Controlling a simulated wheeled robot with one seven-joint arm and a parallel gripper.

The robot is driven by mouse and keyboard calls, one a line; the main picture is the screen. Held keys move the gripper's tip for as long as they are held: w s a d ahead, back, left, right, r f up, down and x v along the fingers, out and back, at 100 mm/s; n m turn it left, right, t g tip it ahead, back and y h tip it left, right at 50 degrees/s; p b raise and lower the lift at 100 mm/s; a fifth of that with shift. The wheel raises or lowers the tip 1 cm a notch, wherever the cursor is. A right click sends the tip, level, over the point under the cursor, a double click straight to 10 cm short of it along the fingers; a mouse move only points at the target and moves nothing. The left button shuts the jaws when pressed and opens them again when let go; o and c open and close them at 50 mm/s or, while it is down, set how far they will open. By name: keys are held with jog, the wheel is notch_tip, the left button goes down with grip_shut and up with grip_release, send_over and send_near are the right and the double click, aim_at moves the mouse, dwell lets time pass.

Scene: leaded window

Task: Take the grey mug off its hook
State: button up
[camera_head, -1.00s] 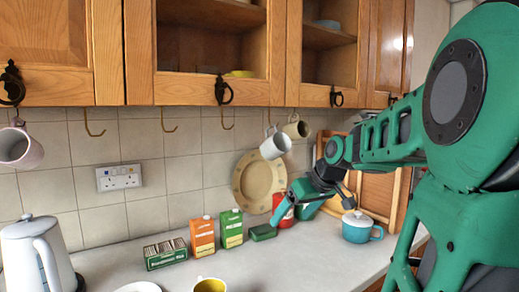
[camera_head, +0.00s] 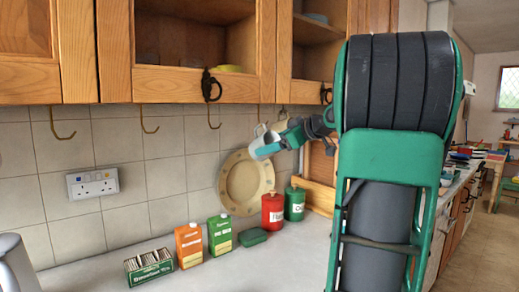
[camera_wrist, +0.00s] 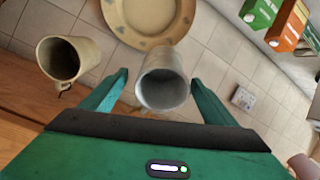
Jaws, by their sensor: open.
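The grey mug (camera_wrist: 163,88) hangs in the wrist view with its open mouth facing the camera. My gripper (camera_wrist: 160,76) is open, with one teal finger on each side of the mug; whether either touches it I cannot tell. In the head view the mug (camera_head: 261,132) hangs below the wall cupboard, partly covered by my gripper (camera_head: 268,146). The mug's own hook and handle are not clearly visible.
A cream mug (camera_wrist: 58,60) hangs close beside the grey one. A round plate (camera_head: 236,197) leans on the tiles below. Red (camera_head: 272,210) and green (camera_head: 295,203) canisters and cartons (camera_head: 189,246) stand on the counter. Empty hooks (camera_head: 63,133) are at left.

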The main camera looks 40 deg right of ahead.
aim_at(263, 159)
jog(key=x, duration=0.4)
jog(key=shift+s+a+f, duration=0.15)
jog(key=shift+a+f, duration=0.1)
jog(key=shift+w+f, duration=0.2)
jog(key=shift+w, duration=0.5)
jog(key=shift+c, duration=0.4)
jog(key=c, duration=1.3)
jog(key=shift+o, duration=0.2)
jog(key=shift+r, duration=0.1)
